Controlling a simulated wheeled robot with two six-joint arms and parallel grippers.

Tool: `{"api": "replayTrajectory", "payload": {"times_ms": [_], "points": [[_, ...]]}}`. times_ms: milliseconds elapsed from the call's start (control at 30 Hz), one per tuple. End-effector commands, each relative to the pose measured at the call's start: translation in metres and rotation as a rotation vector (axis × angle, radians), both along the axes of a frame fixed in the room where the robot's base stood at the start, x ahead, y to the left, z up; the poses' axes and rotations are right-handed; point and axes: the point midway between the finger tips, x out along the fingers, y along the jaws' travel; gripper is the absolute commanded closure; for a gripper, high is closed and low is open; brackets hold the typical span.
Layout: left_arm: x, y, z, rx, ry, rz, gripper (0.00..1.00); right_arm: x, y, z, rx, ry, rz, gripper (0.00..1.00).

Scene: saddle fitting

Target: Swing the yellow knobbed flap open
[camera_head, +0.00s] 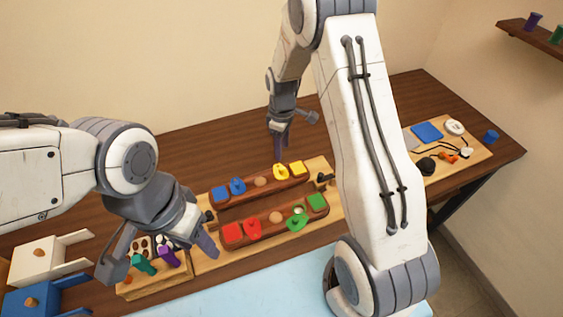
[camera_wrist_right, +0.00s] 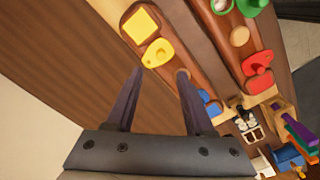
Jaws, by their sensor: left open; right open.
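The yellow knobbed flap (camera_head: 281,172) lies on the back wooden rail, left of a yellow square (camera_head: 297,168). In the right wrist view the flap (camera_wrist_right: 158,53) shows just beyond my right gripper (camera_wrist_right: 160,74), its knob between the fingertip directions. My right gripper (camera_head: 281,145) is open and empty, above and behind the flap, apart from it. My left gripper (camera_head: 160,252) is open and empty at the front left, over the block with pegs.
A blue flap (camera_head: 237,186) and wooden disc share the back rail. The front rail holds a red flap (camera_head: 252,229) and a green flap (camera_head: 297,220). A peg block (camera_head: 128,290) and drawers (camera_head: 35,258) stand left. Bare table (camera_head: 200,150) lies behind the rails.

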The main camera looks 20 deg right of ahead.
Motion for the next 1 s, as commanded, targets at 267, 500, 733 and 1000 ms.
{"api": "replayTrajectory", "payload": {"times_ms": [267, 500, 733, 1000], "points": [[0.0, 0.0, 0.022, 0.0, 0.0, -0.003, 0.5, -0.003, 0.001, -0.05, 0.0, 0.008, -0.001, 0.47], [0.0, 0.0, 0.031, 0.0, 0.0, -0.004, 0.5, -0.001, 0.001, -0.081, 0.001, 0.004, -0.001, 0.47], [0.0, 0.0, 0.033, 0.0, 0.0, -0.005, 0.5, -0.001, 0.001, -0.089, 0.001, 0.001, -0.001, 0.47], [0.0, 0.0, 0.032, 0.0, 0.0, -0.005, 0.5, -0.001, 0.001, -0.089, 0.0, 0.001, -0.001, 0.81]]}}
